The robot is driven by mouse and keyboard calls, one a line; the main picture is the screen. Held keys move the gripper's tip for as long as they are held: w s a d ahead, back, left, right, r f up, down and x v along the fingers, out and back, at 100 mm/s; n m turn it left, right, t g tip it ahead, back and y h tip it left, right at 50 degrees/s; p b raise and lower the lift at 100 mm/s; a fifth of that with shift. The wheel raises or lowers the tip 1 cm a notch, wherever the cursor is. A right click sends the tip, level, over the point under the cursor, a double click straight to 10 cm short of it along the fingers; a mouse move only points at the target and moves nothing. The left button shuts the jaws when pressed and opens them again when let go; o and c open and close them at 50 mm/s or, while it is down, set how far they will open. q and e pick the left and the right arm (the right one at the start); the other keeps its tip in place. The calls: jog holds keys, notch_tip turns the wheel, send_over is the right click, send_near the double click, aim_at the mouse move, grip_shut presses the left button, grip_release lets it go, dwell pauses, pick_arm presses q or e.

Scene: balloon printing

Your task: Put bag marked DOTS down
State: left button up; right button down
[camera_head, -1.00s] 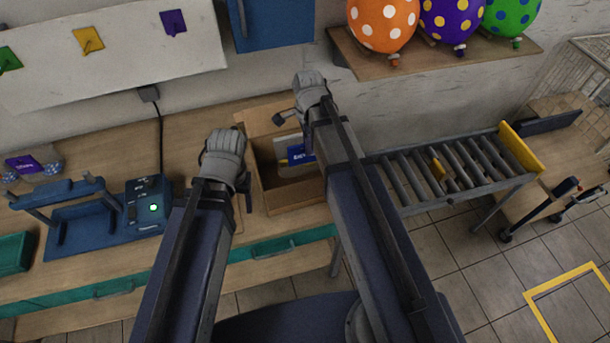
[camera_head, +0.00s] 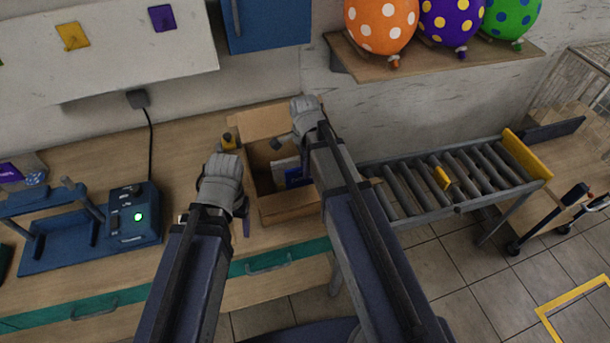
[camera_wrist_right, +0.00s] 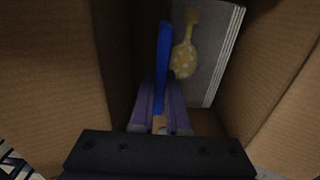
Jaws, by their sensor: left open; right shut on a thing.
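My right gripper (camera_head: 305,125) reaches down into the open cardboard box (camera_head: 288,206). In the right wrist view it (camera_wrist_right: 161,100) is shut on a thin blue bag (camera_wrist_right: 164,62), seen edge-on and upright between the box walls. The blue bag (camera_head: 297,178) shows partly in the head view, beside a pale packet. I cannot read DOTS on it. The pale packet (camera_wrist_right: 212,50) has a yellow dotted balloon picture and stands against the box wall. My left gripper (camera_head: 222,172) is open left of the box, its fingertips mostly hidden.
A blue press with a green-lit control box (camera_head: 132,215) stands left on the wooden table. A roller conveyor (camera_head: 450,180) runs to the right of the box. Dotted balloons (camera_head: 382,25) sit on a wall shelf above. A small yellow-black item (camera_head: 229,141) is behind my left gripper.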

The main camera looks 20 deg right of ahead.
jog(key=shift+f, duration=0.55)
pick_arm(q)
jog(key=shift+f, duration=0.45)
pick_arm(e)
jog(key=shift+r, duration=0.15)
pick_arm(q)
jog(key=shift+f, duration=0.15)
pick_arm(e)
jog(key=c, duration=0.9)
grip_release()
